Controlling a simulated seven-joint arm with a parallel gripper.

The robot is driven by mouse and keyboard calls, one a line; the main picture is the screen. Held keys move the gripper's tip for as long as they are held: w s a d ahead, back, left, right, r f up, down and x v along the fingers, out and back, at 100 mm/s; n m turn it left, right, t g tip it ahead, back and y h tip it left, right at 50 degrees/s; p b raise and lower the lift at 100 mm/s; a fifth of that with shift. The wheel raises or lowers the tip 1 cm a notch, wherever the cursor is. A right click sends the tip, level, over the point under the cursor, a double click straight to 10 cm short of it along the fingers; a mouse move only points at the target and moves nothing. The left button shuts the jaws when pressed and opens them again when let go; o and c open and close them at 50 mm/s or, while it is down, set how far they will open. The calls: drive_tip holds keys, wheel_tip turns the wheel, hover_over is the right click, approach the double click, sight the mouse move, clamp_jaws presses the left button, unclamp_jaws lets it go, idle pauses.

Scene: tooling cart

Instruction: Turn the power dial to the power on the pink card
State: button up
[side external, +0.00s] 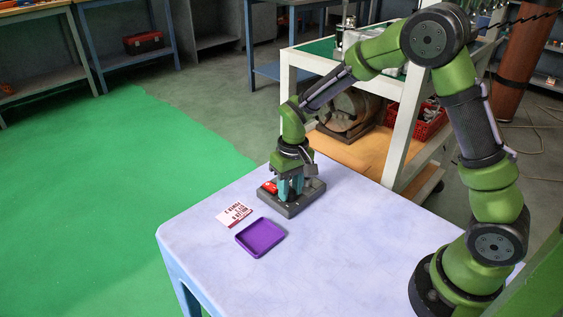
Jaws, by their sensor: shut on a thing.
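A small dark grey device (291,208) sits on the pale table. It has a red part (269,187) at its left and a grey upright part at its back right. My gripper (290,192) points down over the middle of the device, its teal fingers closed on the power dial, which they mostly hide. The dial's pointer and scale cannot be made out. A whitish-pink card (234,215) with dark red print lies flat to the left of the device. Its print is too small to read.
A shallow purple tray (260,237) lies empty in front of the card and device. The lavender table top (340,260) is clear to the right and front. A white-framed cart (402,130) with a red basket stands behind the table.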

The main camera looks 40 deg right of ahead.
sight(293, 190)
drive_tip(key=shift+m, duration=0.7)
drive_tip(key=o, duration=1.1)
drive_tip(key=shift+c, duration=0.2)
drive_tip(key=shift+r, duration=0.1)
wheel_tip(293, 190, up, 17)
drive_tip(key=shift+s+d, duration=0.15)
drive_tip(key=shift+d, duration=0.2)
